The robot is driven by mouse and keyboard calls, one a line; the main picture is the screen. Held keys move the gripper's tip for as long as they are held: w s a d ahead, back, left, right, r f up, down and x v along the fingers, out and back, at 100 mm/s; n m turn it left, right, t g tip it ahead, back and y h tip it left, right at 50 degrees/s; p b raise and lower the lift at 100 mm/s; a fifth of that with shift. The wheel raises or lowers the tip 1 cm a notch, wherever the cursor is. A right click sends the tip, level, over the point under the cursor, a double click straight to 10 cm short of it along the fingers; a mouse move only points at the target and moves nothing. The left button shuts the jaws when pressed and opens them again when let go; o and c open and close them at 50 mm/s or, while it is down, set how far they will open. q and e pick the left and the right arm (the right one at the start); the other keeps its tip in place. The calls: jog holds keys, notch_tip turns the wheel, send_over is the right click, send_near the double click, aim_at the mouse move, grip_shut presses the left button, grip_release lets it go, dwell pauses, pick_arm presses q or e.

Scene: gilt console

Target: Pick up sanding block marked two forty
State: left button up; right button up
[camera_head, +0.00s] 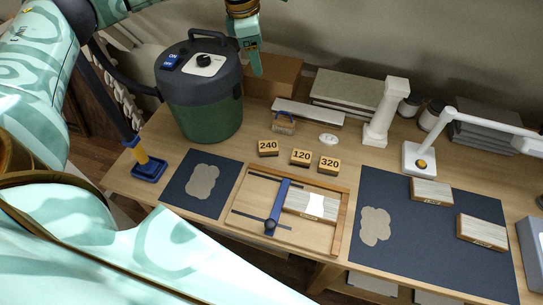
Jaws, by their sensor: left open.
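The sanding block marked 240 (268,148) lies on the wooden bench, leftmost in a short row of small tan blocks with dark number faces. The block marked 120 (301,157) is to its right, and the block marked 320 (329,165) is beyond that. My left gripper (254,62) is at the top middle, above and behind the row, well apart from the 240 block. It is open and empty; its fingers overlap in this view. My right gripper is not in view.
A green and black vacuum (208,115) stands left of the row. A wooden tray (335,243) with a blue bar lies in front. A small wooden block with a blue part (284,123), a white round piece (328,139) and a white column (386,112) stand behind. A dark mat (455,270) lies right.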

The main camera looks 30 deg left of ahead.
pick_arm(q)
jog(key=b, duration=1.4)
send_near(268, 146)
jog(key=shift+g, duration=0.4)
jog(key=f+b, duration=0.1)
jog(key=f, duration=0.1)
jog(key=w+f+b, duration=0.1)
jog(key=f, duration=0.1)
jog(key=shift+d, duration=0.2)
jog(key=f, duration=0.1)
jog(key=f+b, duration=0.1)
jog(key=f, duration=0.1)
jog(key=f+b, duration=0.1)
jog(key=f, duration=0.1)
jog(key=shift+w+d+f, duration=0.2)
jog(key=shift+w, duration=0.1)
jog(key=shift+r, duration=0.15)
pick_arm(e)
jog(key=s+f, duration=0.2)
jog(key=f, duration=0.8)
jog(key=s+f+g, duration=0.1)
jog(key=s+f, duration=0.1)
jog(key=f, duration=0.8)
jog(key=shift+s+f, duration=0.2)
pick_arm(q)
jog(key=c, duration=1.2)
jog(key=shift+o, duration=0.2)
